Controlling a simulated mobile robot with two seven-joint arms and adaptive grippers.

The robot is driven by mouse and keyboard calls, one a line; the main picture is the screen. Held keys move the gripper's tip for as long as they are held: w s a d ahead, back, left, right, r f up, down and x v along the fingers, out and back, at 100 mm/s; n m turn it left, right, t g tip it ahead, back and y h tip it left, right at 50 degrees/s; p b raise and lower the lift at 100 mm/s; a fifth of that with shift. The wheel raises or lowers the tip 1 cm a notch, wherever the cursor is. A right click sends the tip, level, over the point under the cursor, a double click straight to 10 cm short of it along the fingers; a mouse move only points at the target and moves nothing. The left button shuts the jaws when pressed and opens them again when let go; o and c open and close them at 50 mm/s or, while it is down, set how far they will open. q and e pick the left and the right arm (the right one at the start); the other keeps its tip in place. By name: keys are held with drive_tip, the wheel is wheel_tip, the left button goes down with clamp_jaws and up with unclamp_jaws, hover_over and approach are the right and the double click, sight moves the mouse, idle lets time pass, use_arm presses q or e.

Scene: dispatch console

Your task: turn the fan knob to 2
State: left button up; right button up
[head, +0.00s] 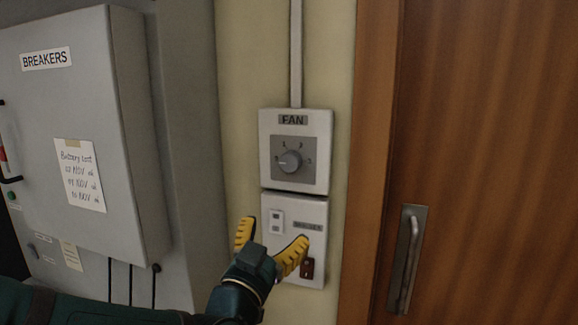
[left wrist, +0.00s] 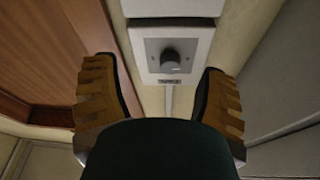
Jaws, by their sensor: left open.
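The fan knob (head: 290,161) is a round grey dial on a grey plate in the white fan panel (head: 268,178) on the wall. Small numbers are printed around it. Its pointer seems to face left, but I cannot tell the exact setting. My left gripper (head: 273,232), with yellow ribbed fingers, is open and empty below the knob, in front of the lower panel. In the left wrist view the knob (left wrist: 171,58) shows upside down between the spread fingers (left wrist: 160,66), apart from both. My right gripper is not in view.
A white switch panel (head: 294,208) sits directly below the fan panel, partly hidden by my gripper. A grey breaker cabinet (head: 90,130) juts out at the left. A wooden door (head: 490,150) with a metal handle (head: 409,260) is at the right. A conduit (head: 296,55) runs up the wall.

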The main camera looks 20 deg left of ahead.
sight(289, 163)
use_arm(q)
wheel_tip(289, 163, up, 5)
drive_tip(key=s+a+t+y, duration=0.1)
drive_tip(key=s+t, duration=0.1)
drive_tip(key=p+x, duration=0.1)
drive_tip(key=x, duration=1.2)
drive_tip(key=shift+w+a+f+p, duration=0.1)
drive_tip(key=shift+w+f+p, duration=0.05)
drive_tip(key=shift+w+p, duration=0.2)
drive_tip(key=shift+s, duration=0.1)
drive_tip(key=c, duration=1.2)
